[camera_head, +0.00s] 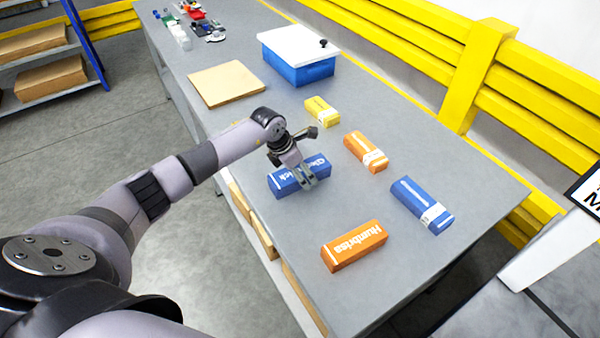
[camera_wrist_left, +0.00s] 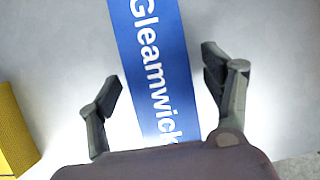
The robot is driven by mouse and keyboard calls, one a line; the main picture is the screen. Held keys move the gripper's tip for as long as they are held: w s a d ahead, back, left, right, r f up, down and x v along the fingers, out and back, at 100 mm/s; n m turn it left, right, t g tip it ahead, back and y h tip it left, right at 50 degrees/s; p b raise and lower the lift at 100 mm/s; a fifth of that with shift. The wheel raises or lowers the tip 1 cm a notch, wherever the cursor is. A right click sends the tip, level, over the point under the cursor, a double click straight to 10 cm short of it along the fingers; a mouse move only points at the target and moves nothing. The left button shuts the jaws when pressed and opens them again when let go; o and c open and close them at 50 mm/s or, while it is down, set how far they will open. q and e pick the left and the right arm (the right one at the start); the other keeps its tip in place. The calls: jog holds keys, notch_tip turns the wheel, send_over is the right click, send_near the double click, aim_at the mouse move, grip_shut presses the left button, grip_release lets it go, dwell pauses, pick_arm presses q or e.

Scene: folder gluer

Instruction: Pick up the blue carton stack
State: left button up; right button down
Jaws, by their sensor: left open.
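A blue carton stack (camera_head: 285,184) with white lettering lies on the grey table near its left edge. In the left wrist view the blue carton stack (camera_wrist_left: 152,60) reads "Gleamwick". My left gripper (camera_head: 308,184) is over its right part and hides some of it. The left gripper (camera_wrist_left: 162,76) is open, with one finger on each side of the carton stack and a gap on both sides. A second blue carton stack (camera_head: 420,204) with a white end lies apart to the right. My right gripper is not in view.
Orange cartons (camera_head: 354,246) (camera_head: 366,151) and a yellow carton (camera_head: 322,111) lie around on the table (camera_head: 470,180). A blue bin with a white lid (camera_head: 300,66) and a tan board (camera_head: 227,83) stand farther back. Yellow rails (camera_head: 465,75) run behind the table.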

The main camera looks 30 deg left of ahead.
pick_arm(q)
jog(key=shift+c, duration=0.5)
jog(key=c, duration=1.3)
